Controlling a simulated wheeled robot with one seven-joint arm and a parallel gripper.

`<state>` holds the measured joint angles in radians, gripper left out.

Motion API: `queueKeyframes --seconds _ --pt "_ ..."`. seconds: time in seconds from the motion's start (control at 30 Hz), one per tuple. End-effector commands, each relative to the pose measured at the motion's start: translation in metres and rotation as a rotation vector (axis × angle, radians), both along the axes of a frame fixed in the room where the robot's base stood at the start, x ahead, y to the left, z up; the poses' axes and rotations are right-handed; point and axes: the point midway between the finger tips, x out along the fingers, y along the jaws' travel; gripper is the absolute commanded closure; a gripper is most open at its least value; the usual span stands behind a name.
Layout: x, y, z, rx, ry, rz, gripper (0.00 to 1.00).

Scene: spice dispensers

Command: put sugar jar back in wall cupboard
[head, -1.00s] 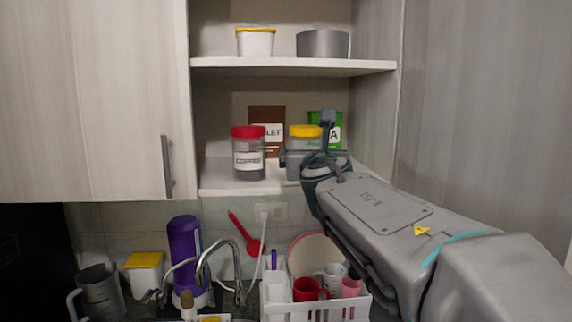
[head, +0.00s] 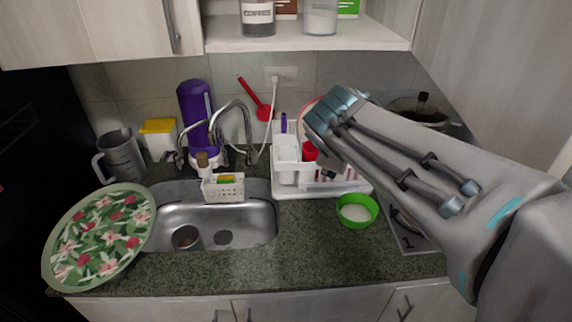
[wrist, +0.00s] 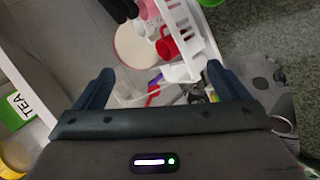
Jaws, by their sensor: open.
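The sugar jar (head: 320,20), clear with white contents, stands upright on the lower shelf (head: 290,44) of the open wall cupboard. Its top is cut off in the head view. A yellow lid (wrist: 12,158) at the lower left of the wrist view appears to be this jar's. My gripper (wrist: 160,88) is open and empty, its two fingers apart with nothing between them. In the head view, the end of my arm is below the shelf, in front of the dish rack, apart from the jar. The fingertips are not clear there.
The coffee jar (head: 258,18) stands left of the sugar jar. Below are a white dish rack (head: 288,172), a green bowl (head: 357,211), a tap (head: 246,125) and a sink (head: 262,222). The front counter is partly clear.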

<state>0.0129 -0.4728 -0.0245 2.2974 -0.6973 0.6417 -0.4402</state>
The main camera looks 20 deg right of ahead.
Motion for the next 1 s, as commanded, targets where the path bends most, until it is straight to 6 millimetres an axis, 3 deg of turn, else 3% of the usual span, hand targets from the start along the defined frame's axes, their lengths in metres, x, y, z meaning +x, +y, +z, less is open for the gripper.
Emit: queueKeyframes --seconds 0.1,0.2,0.33,0.5,1.0 --pt "-0.036 0.024 -0.046 0.287 0.052 -0.193 0.06" --pt "-0.065 0.048 -0.076 0.500 0.108 -0.354 0.06" --pt "-0.094 0.074 -0.102 0.698 0.175 -0.521 0.06" --pt "-0.111 0.091 -0.115 0.815 0.226 -0.629 0.06" --pt "-0.112 0.093 -0.116 0.828 0.229 -0.640 0.06"
